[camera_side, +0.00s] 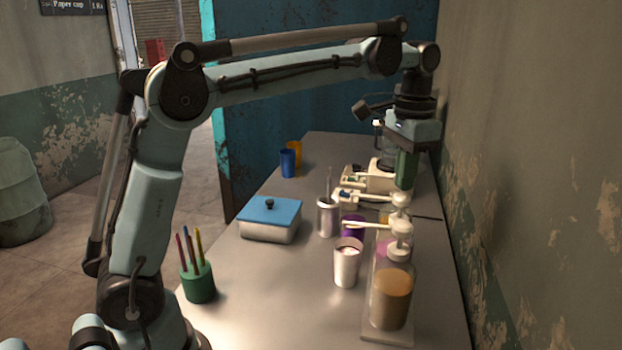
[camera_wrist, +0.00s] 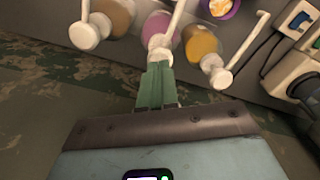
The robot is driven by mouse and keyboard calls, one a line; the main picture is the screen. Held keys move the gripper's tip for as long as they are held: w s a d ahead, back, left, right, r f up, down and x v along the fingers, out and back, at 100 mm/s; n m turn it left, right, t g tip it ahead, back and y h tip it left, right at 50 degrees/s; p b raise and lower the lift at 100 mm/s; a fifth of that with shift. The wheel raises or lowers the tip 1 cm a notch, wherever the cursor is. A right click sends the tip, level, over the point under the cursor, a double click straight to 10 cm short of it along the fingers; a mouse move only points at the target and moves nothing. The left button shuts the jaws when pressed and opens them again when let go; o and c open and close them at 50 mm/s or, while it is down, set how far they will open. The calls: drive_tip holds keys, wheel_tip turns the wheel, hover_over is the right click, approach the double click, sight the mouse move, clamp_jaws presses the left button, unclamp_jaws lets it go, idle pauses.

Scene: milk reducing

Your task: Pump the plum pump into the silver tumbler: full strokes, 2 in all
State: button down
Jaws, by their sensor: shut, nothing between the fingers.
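In the wrist view, my gripper (camera_wrist: 158,66) is shut and empty. Its fingertips are right at the white head of the middle pump; contact cannot be told. In the side view, my gripper (camera_side: 404,186) points down just above the pump heads (camera_side: 400,199). The silver tumbler (camera_side: 346,266) stands upright left of the nearest bottle, with a white spout near above its rim. I cannot tell which spout it lines up with.
A tan bottle (camera_wrist: 116,17) and an amber bottle (camera_wrist: 199,42) flank the plum one. A purple cup (camera_side: 352,229), a metal pot with a utensil (camera_side: 327,218), a blue-lidded box (camera_side: 270,218) and a green pen holder (camera_side: 198,284) stand leftward. The wall (camera_side: 510,200) is close right.

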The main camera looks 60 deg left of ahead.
drive_tip(key=shift+f, duration=1.5)
drive_tip(key=shift+r, duration=1.65)
drive_tip(key=shift+r, duration=0.1)
drive_tip(key=shift+r, duration=2.9)
